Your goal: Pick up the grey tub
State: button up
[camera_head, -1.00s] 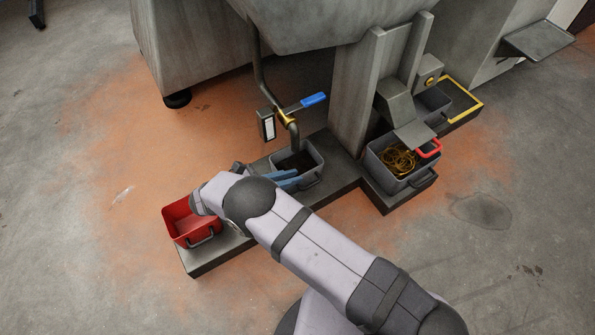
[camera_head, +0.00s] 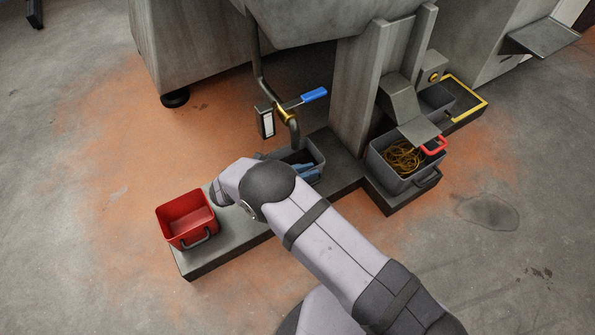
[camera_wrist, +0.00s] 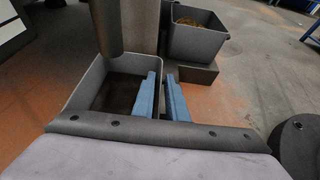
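A grey tub (camera_head: 319,152) stands on the grey ledge under the bent pipe, largely hidden by my arm in the head view. In the wrist view the tub (camera_wrist: 88,82) lies at left, with dark contents in its bottom. My gripper (camera_head: 308,171) has blue fingers; in the wrist view the gripper (camera_wrist: 161,74) is open, with a gap between the fingers. The left finger overlaps the tub's right side, and the right finger appears outside it. I cannot tell whether either touches the tub.
A red tub (camera_head: 186,218) stands at the ledge's left end. A grey tub with yellow coils (camera_head: 405,160) stands on the right, under a chute. The pipe (camera_head: 295,133) with a blue-handled valve (camera_head: 313,97) hangs over the ledge.

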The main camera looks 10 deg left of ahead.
grip_shut()
dwell(1.3)
jog(key=shift+r, duration=0.15)
jog(key=shift+r+p, duration=0.7)
jog(key=shift+p, duration=0.15)
jog(key=s+d+p, duration=0.9)
jog(key=s+d, duration=0.3)
jog(key=shift+s+d, duration=0.35)
jog(key=shift+s, duration=0.05)
